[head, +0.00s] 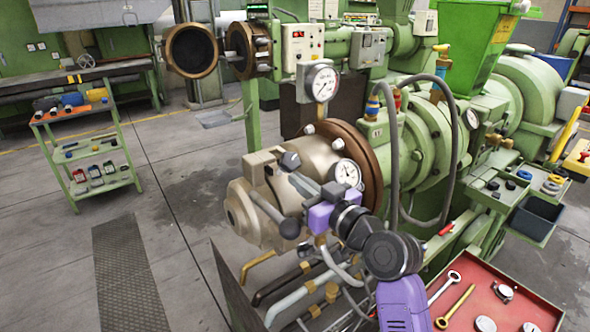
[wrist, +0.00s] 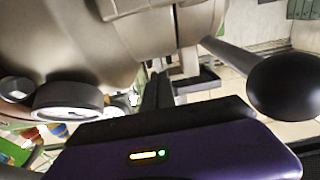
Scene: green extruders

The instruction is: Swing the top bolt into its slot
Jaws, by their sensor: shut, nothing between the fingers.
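The pale metal head (head: 262,205) of the extruder is closed up against a brown round flange (head: 343,140). A grey nut-like piece (head: 290,160) on top of the head may be the top bolt; I cannot tell whether it sits in its slot. My gripper (wrist: 158,78) is shut and empty. Its dark fingers point at the underside of the pale head (wrist: 70,45), close to a split lug (wrist: 172,55); contact is unclear. In the head view my purple wrist hides part of the head and the fingertips are hard to make out.
A lever with a dark ball knob (head: 290,228) sticks out near my wrist; the knob (wrist: 288,88) is large in the wrist view. A gauge (head: 347,173) is close above. Pipes (head: 300,285) run below. A red tray (head: 500,305) with tools is at right.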

